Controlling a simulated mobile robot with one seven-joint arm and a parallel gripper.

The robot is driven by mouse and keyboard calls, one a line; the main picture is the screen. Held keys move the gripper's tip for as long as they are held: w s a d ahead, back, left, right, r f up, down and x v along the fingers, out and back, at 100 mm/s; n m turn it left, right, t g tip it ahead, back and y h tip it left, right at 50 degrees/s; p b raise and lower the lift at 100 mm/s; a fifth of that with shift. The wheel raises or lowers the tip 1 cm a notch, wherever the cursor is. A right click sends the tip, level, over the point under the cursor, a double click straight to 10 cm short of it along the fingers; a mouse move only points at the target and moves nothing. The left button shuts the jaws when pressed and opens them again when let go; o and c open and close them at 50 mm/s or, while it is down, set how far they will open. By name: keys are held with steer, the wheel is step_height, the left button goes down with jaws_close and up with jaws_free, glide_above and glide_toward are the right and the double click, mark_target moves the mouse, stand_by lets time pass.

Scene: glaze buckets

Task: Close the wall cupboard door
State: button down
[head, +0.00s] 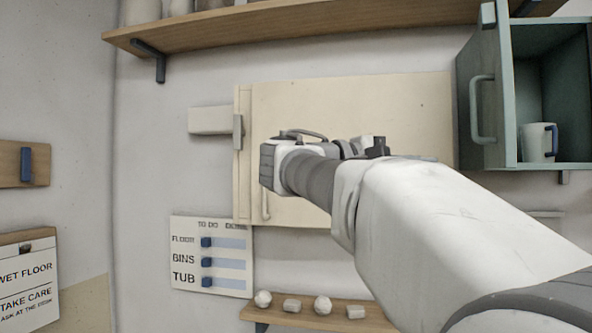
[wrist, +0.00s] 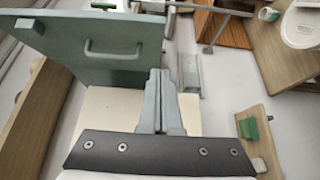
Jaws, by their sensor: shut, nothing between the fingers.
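The green wall cupboard (head: 578,100) hangs at the upper right in the head view. Its door (head: 490,125) stands open, swung out from the cupboard's left side, with a bar handle (head: 477,110) on its outer face. The door (wrist: 85,45) and handle (wrist: 115,53) also show in the wrist view. My gripper (wrist: 160,75) is shut and empty, its tips near the door's lower corner in the picture; I cannot tell whether they touch. In the head view my gripper (head: 378,148) is left of the door, partly hidden behind my arm.
A white mug (head: 538,142) stands inside the cupboard. A cream panel (head: 350,100) with a handle is behind my arm. A wooden shelf (head: 290,27) runs above. A small shelf (head: 330,322) with several pale pieces is below. A to-do board (head: 212,255) hangs lower left.

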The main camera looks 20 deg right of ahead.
steer(key=p, duration=0.1)
glide_toward(502, 166)
steer(key=w+d, duration=0.3)
steer(key=d, duration=0.1)
steer(key=shift+s+d, duration=1.1)
steer(key=shift+s+d, duration=0.15)
